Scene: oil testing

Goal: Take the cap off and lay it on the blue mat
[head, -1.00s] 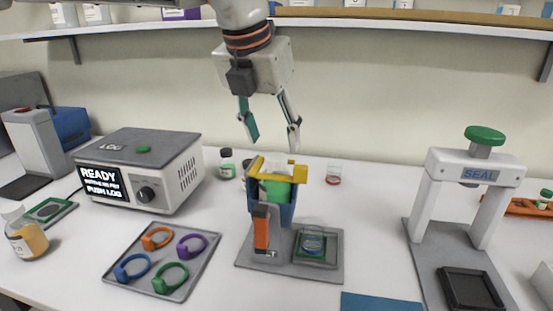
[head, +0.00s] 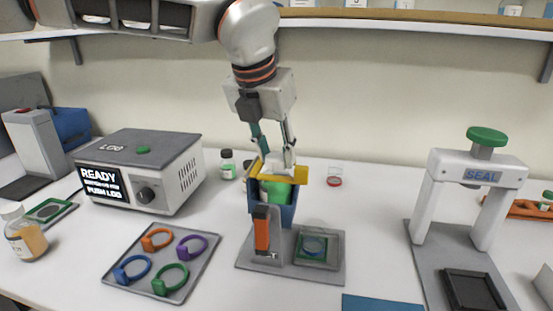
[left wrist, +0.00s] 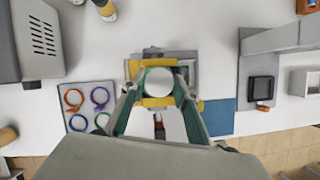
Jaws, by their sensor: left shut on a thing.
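My left gripper (head: 276,162) has its fingers down at the top of the yellow and blue holder (head: 287,212). It is shut on the white round cap, which shows between the fingers in the left wrist view (left wrist: 160,81). A green bottle (head: 276,191) sits in the holder, below the fingertips. The fingers partly hide the cap in the head view. The blue mat (head: 380,304) lies at the front edge of the head view, and in the left wrist view (left wrist: 218,117) it is right of the gripper. My right gripper is not in view.
A grey tray (head: 203,266) with several coloured rings lies left of the holder. A machine with a READY screen (head: 103,184) stands behind it. The SEAL press (head: 477,175) stands at the right. A shallow dish (head: 314,246) sits beside the holder.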

